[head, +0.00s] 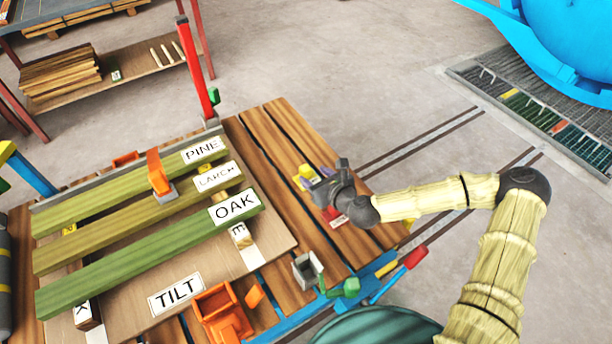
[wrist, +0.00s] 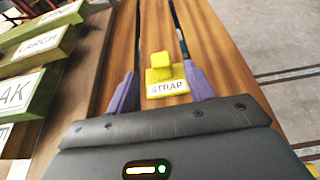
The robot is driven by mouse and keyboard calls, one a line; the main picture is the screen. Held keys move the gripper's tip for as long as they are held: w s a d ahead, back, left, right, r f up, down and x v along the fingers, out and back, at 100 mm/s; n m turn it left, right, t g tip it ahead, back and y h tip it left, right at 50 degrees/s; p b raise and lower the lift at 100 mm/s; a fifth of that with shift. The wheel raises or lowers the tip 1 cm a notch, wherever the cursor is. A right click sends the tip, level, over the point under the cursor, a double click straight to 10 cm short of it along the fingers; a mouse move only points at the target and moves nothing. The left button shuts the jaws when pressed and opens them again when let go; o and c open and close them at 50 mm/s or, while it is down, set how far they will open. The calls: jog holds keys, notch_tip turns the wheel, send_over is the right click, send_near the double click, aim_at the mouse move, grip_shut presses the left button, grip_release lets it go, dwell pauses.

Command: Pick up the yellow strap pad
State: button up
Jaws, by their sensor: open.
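The yellow strap pad (wrist: 164,74) sits on the wooden slats, with a white STRAP label on its front and a raised block on top. In the head view it shows as a small yellow shape (head: 307,173) just beyond my gripper (head: 318,186), partly hidden by it. In the wrist view my gripper (wrist: 162,95) is open, with one purple finger on each side of the pad. The pad lies between and slightly beyond the fingertips; I cannot tell whether either finger touches it.
Green boards labelled PINE (head: 150,172), LARCH (head: 140,220) and OAK (head: 150,255) lie left of my gripper. An orange clamp (head: 158,173) and a red post (head: 194,70) stand near them. A red block (head: 331,212) is close below my gripper. Bare slats (head: 262,150) lie beyond.

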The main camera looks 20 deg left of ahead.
aim_at(306, 170)
jog(key=x, duration=0.5)
jog(key=shift+w+a+f, duration=0.15)
jog(key=shift+w+a, duration=0.1)
dwell(0.4)
jog(key=c, duration=1.1)
